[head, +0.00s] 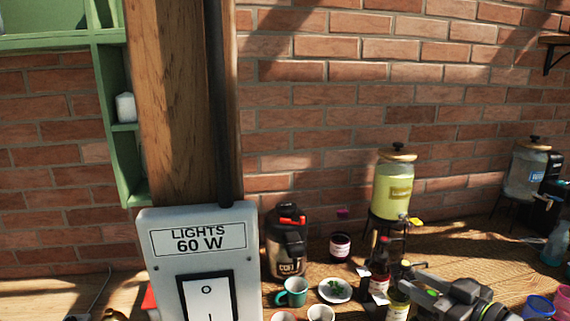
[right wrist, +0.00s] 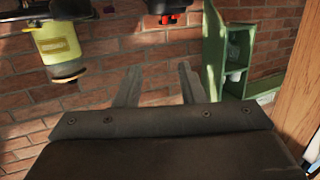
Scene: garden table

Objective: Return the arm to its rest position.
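My right arm and right gripper (head: 410,270) show at the lower right of the head view, over the table and in front of the drink dispenser. In the right wrist view the two fingers of the right gripper (right wrist: 158,86) stand apart with nothing between them, against the brick wall. No held object shows. My left arm and left gripper are outside both views.
A large light switch box (head: 203,225) stands at the wooden post (head: 175,100). Near my right gripper are a yellow drink dispenser (head: 393,190), a small plate (head: 335,290), a teal mug (head: 292,292), a coffee jug (head: 287,245), and several bottles and jars. A water dispenser (head: 527,172) and blue and pink cups are farther right.

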